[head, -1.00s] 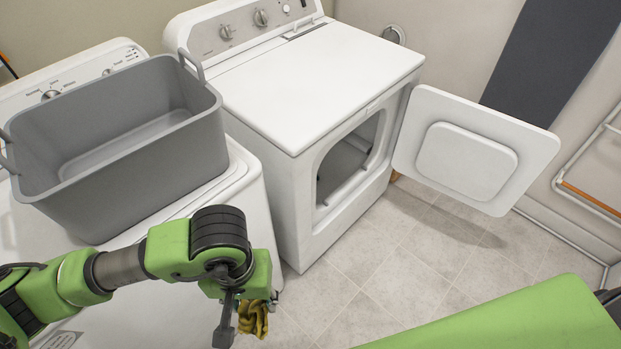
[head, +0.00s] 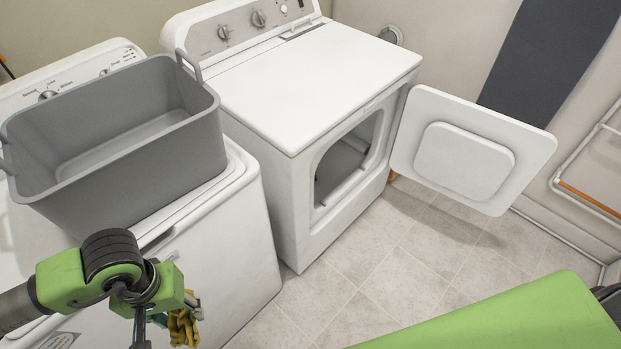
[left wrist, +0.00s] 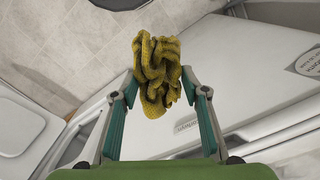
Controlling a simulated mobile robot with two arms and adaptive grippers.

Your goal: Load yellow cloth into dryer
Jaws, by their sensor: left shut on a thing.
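The yellow cloth (left wrist: 156,75) is crumpled between the fingers of my left gripper (left wrist: 160,84) in the left wrist view. In the head view the cloth (head: 183,328) hangs at my left gripper (head: 168,322), low at the lower left, in front of the washer. The gripper is shut on it. The white dryer (head: 310,85) stands at the centre. Its door (head: 470,150) is swung open to the right, and its opening (head: 345,160) looks empty where I can see in. My right gripper is not in view.
A grey basket (head: 130,195) sits on top of the white washer (head: 235,235), left of the dryer. It looks empty. The tiled floor (head: 390,255) before the dryer is clear. A rail (head: 590,205) runs along the right wall.

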